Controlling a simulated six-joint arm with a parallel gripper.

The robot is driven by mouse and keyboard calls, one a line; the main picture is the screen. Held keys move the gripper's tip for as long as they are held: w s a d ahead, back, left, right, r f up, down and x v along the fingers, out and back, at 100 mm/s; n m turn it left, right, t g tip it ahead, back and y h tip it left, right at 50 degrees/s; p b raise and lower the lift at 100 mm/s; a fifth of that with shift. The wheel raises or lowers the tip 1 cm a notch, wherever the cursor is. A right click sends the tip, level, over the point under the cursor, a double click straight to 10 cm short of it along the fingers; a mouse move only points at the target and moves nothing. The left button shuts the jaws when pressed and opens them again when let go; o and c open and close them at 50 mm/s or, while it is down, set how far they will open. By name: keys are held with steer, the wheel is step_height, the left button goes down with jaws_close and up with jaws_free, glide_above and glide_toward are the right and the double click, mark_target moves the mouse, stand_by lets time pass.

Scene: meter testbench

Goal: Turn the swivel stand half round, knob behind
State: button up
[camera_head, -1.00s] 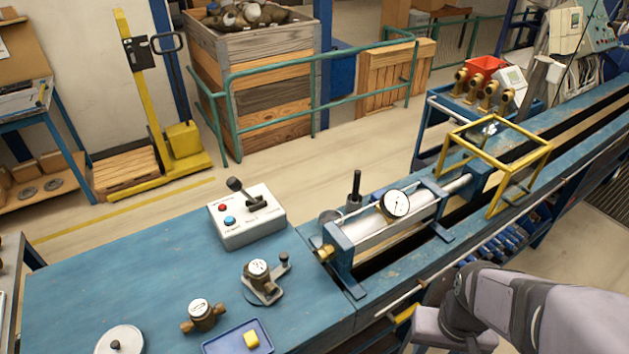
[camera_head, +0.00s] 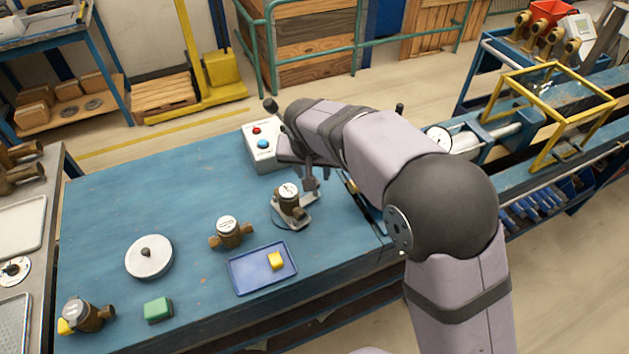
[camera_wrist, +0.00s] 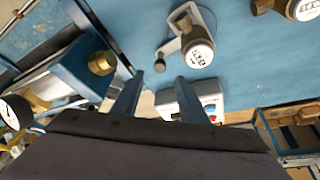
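The swivel stand (camera_head: 298,222) is on the blue bench, a grey plate carrying a brass meter (camera_head: 289,196) with a white dial. In the wrist view the stand's plate (camera_wrist: 172,47) reaches toward me, with its dark knob (camera_wrist: 160,64) at the near end. My gripper (camera_head: 311,183) points down just behind and right of the meter. In the wrist view my gripper (camera_wrist: 159,77) is open, its two fingers apart with the knob showing between and just beyond their tips. I cannot tell whether they touch it. My gripper partly hides the knob in the head view.
A control box (camera_head: 262,147) with red and blue buttons stands close behind my gripper. Another brass meter (camera_head: 228,232), a blue tray (camera_head: 262,270) with a yellow block, and a white disc (camera_head: 149,257) are left and in front. The bench's back left is clear.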

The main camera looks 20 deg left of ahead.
steer(key=shift+p+x, duration=1.55)
steer(key=shift+x, duration=2.1)
jaws_close()
